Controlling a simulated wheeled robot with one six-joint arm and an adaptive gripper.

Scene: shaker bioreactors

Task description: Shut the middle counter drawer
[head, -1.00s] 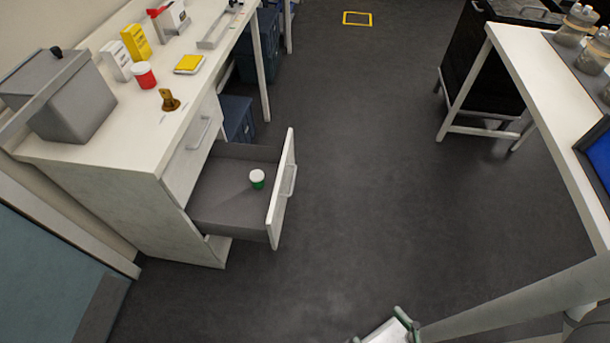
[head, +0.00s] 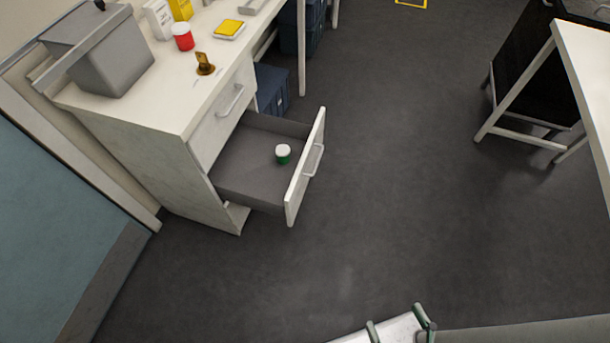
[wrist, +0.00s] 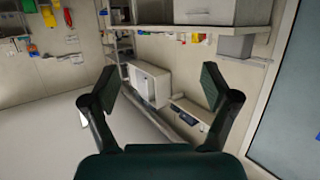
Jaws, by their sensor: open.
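The middle counter drawer (head: 240,180) is pulled far out of the white counter (head: 150,150) in the head view. Its white front (head: 305,170) carries a pale bar handle (head: 313,160). A small green jar with a white lid (head: 283,154) stands inside the drawer. My gripper shows in the wrist view (wrist: 160,110) with its two dark fingers spread wide and nothing between them. In the head view only part of my arm's end shows at the bottom edge, well apart from the drawer.
Another drawer (head: 222,118) above is shut. On the countertop stand a grey box (head: 110,60), a red jar (head: 183,37) and a brown object (head: 205,64). Blue bins (head: 272,88) sit beyond the drawer. A white table (head: 585,70) stands at right. The floor between is clear.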

